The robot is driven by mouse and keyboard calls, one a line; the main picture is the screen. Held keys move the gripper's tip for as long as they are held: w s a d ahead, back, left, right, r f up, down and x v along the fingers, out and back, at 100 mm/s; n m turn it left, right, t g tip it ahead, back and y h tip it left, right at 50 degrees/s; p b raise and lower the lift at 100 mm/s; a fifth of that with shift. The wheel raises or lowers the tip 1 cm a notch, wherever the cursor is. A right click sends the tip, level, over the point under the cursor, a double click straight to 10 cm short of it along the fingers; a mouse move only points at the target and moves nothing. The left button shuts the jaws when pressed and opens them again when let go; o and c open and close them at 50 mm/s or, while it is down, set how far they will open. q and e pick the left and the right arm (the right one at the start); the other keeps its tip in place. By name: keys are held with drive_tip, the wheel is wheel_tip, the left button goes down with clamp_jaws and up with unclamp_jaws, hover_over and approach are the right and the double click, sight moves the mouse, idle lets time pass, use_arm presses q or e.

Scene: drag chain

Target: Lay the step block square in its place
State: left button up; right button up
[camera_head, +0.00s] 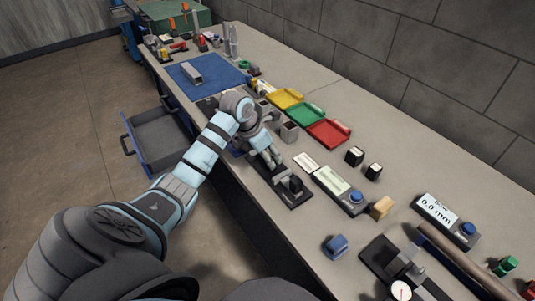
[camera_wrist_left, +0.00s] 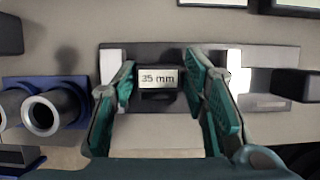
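My left gripper (camera_head: 270,160) is low over a black fixture (camera_head: 287,188) on the bench in the head view. In the left wrist view its two teal fingers (camera_wrist_left: 160,78) stand apart. Between them is a small dark part with a label reading "35 mm" (camera_wrist_left: 158,78), with gaps on both sides. A pale flat surface (camera_wrist_left: 158,138) lies nearer, also between the fingers. I cannot tell for sure which piece is the step block, and no piece is visibly gripped. My right gripper is not in view.
Yellow (camera_head: 284,98), green (camera_head: 306,114) and red trays (camera_head: 328,133) lie behind the gripper. A tan block (camera_head: 381,207), a blue block (camera_head: 335,246) and a gauge with a display (camera_head: 447,219) are to the right. An open drawer (camera_head: 165,137) juts out at left.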

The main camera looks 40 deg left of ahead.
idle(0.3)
use_arm(q)
drive_tip(key=shift+a, duration=0.1)
drive_tip(key=v, duration=1.2)
drive_tip(key=shift+r, duration=0.1)
